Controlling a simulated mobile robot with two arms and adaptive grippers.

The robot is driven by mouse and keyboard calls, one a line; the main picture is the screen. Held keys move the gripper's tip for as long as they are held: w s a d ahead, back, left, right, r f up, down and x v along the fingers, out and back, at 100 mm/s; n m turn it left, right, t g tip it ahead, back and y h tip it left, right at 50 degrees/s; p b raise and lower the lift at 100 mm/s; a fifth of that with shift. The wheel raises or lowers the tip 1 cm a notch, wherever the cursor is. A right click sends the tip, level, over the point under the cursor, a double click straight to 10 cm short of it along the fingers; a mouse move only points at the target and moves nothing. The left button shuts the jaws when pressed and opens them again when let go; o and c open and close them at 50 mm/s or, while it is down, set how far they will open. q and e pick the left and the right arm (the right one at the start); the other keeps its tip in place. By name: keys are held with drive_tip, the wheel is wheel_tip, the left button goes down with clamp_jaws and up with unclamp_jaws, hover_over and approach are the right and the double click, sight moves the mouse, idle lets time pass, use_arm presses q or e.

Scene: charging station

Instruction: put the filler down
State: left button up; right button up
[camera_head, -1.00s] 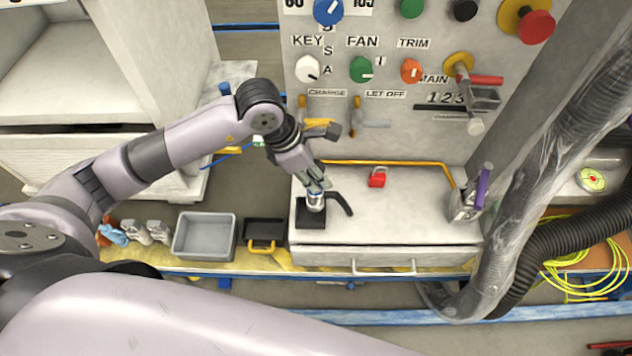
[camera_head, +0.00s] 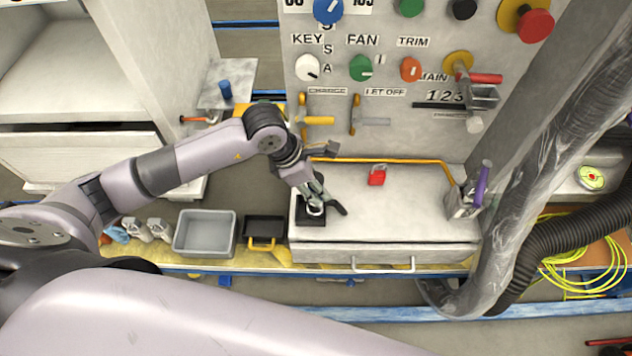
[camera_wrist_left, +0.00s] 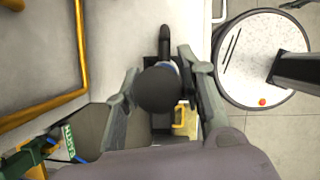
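The filler shows in the left wrist view as a dark round end (camera_wrist_left: 158,90) with a black arm (camera_wrist_left: 165,42) reaching past it. In the head view its pale ring (camera_head: 316,208) sits low at the black square block (camera_head: 311,218), on the front left of the bench top; the contact is mostly hidden. My left gripper (camera_head: 318,200) points down at this spot. Its fingers lie close on both sides of the filler in the wrist view (camera_wrist_left: 160,66) and appear shut on it. My right gripper is not in view.
A red padlock (camera_head: 377,175) lies on the bench top (camera_head: 400,215). A purple-handled tool (camera_head: 482,185) stands at the right edge, near a thick hose (camera_head: 545,150). A grey bin (camera_head: 205,262) and a black tray (camera_head: 264,230) stand left.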

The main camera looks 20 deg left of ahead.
use_arm(q)
drive_tip(key=shift+o, duration=0.9)
drive_tip(key=shift+r, duration=0.2)
drive_tip(key=shift+a+r, duration=0.15)
drive_tip(key=shift+r, duration=0.15)
drive_tip(key=b+v, duration=0.2)
drive_tip(key=v, duration=0.9)
drive_tip(key=shift+s, duration=0.15)
drive_tip(key=shift+r, duration=0.1)
